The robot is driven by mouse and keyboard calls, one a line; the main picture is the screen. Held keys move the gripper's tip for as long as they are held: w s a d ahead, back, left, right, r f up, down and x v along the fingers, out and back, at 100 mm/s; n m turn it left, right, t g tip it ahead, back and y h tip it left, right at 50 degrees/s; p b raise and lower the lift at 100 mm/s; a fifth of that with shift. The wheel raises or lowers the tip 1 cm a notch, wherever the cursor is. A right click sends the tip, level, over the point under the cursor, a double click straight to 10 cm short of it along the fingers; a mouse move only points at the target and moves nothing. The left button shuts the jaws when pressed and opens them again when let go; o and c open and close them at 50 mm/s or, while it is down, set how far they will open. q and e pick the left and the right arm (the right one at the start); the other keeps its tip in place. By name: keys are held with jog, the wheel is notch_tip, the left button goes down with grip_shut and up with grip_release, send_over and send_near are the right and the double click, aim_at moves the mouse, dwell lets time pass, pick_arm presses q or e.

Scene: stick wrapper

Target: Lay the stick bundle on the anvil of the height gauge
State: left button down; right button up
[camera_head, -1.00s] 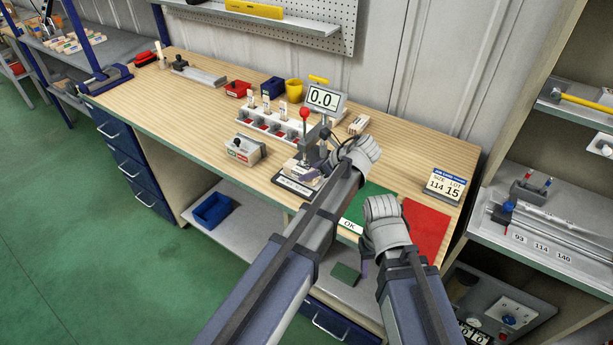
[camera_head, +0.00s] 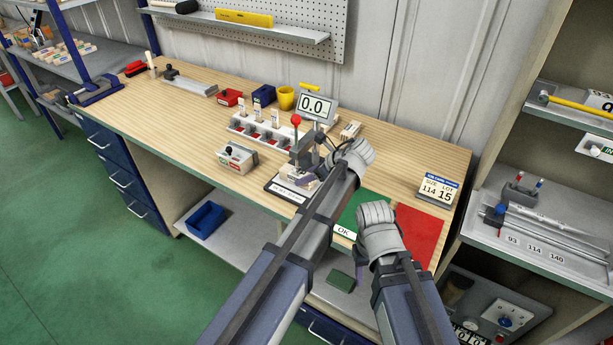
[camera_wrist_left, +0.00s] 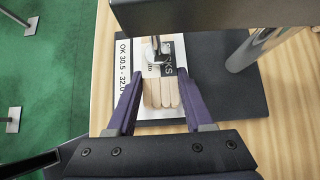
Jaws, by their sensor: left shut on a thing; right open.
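The height gauge (camera_head: 303,152) stands near the bench's front edge, with a red-knobbed lever and a display (camera_head: 317,106) reading 0.0. My left gripper (camera_head: 309,181) is at the gauge; in the left wrist view (camera_wrist_left: 160,82) its purple fingers are shut on the stick bundle (camera_wrist_left: 160,95). The bundle shows several pale wooden sticks with a white printed wrap. It lies over the gauge's pale, labelled front area, below the metal probe tip (camera_wrist_left: 156,50). I cannot tell whether it touches the anvil beneath. My right gripper (camera_head: 361,272) is open, low in front of the bench; its fingertips are mostly hidden.
A green OK mat (camera_head: 368,206) and a red mat (camera_head: 418,232) lie right of the gauge. A white rack (camera_head: 262,135), a small box (camera_head: 237,158) and coloured bins stand left and behind. The gauge's column (camera_wrist_left: 258,50) is close to my left fingers.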

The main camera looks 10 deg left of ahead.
pick_arm(q)
jog(key=shift+f, duration=0.1)
pick_arm(e)
jog(key=shift+f, duration=0.1)
pick_arm(q)
jog(key=shift+c, duration=1)
grip_release()
